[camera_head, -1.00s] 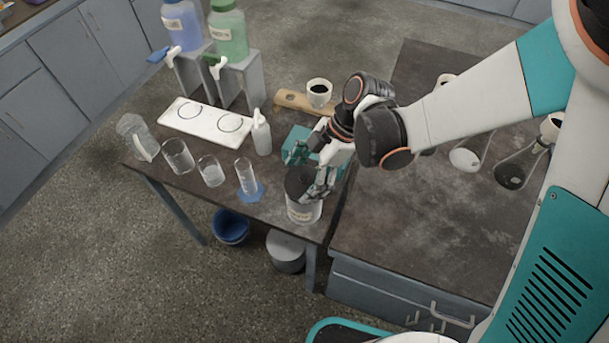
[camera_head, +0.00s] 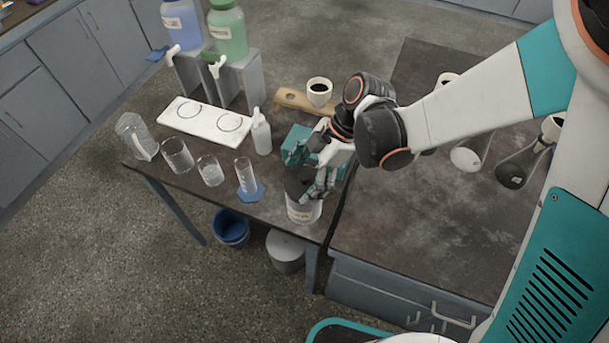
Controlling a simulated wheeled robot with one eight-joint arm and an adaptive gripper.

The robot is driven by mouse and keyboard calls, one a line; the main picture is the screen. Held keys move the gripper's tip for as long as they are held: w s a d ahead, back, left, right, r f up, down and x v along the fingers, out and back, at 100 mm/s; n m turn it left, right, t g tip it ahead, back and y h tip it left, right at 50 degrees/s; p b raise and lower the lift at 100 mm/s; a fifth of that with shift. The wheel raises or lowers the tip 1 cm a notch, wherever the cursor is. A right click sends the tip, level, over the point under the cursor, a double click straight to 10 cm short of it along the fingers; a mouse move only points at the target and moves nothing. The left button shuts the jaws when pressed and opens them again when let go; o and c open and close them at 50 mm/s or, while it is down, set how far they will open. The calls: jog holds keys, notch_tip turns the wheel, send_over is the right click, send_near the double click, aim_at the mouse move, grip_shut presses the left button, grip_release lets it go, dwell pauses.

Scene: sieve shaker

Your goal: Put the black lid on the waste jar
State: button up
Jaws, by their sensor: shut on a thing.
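The waste jar (camera_head: 303,212) is a white labelled jar upright near the front right corner of the left table. The black lid (camera_head: 296,183) is at the jar's mouth, directly over it. My gripper (camera_head: 314,183) reaches down from the upper right and is shut on the black lid. Its fingers cover the lid's right side. Whether the lid is fully seated on the rim or slightly above it I cannot tell.
A teal box (camera_head: 295,145) stands close behind my gripper. A graduated cylinder (camera_head: 246,177) on a blue base and several glass beakers stand left of the jar. A wash bottle (camera_head: 261,134) and a wooden stand (camera_head: 291,101) are farther back. The right bench's front (camera_head: 420,250) is bare.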

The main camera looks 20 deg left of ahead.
jog(key=shift+f+b, duration=0.6)
jog(key=shift+b, duration=0.45)
dwell(2.9)
jog(key=o, duration=0.9)
jog(key=shift+c, duration=0.2)
jog(key=shift+r, duration=0.15)
jog(key=shift+r+p, duration=1.95)
jog(key=shift+r, duration=0.95)
